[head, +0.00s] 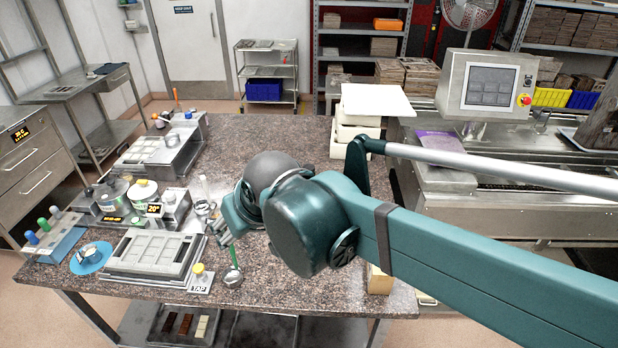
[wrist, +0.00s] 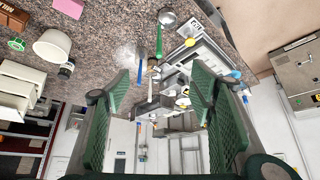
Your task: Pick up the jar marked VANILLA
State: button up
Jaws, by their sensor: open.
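I cannot read the word VANILLA on any jar. A jar with a green label and pale yellow lid (head: 145,192) stands in a metal rack at the table's left side, beside a grey-lidded jar (head: 113,191). A small yellow-capped container (head: 198,272) stands near the front, right of the mould tray; its marking is too small to read. My gripper (head: 223,236) hangs over the table, right of the rack, near a green-handled ladle (head: 234,262). In the wrist view, my gripper (wrist: 160,78) has its green fingers wide apart, with nothing held between them. My arm hides part of the table.
A mould tray (head: 110,268) lies at the front left, with a blue dish (head: 91,259) and a bottle rack (head: 53,240) beside it. White boxes (head: 345,140) are stacked at the back right. The table's middle back is clear.

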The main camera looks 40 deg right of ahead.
jog(key=w+d+r+m+g+h, duration=0.1)
jog(key=w+d+m, duration=0.2)
jog(key=w+d, duration=0.85)
jog(key=m+g+h, duration=0.3)
jog(key=m, duration=0.5)
send_near(309, 167)
jog(key=x, duration=0.8)
jog(key=shift+w, duration=0.15)
jog(key=shift+d+f+g+y, duration=0.3)
jog(key=shift+f, duration=0.05)
jog(key=shift+x, duration=1.25)
jog(key=shift+f, duration=0.15)
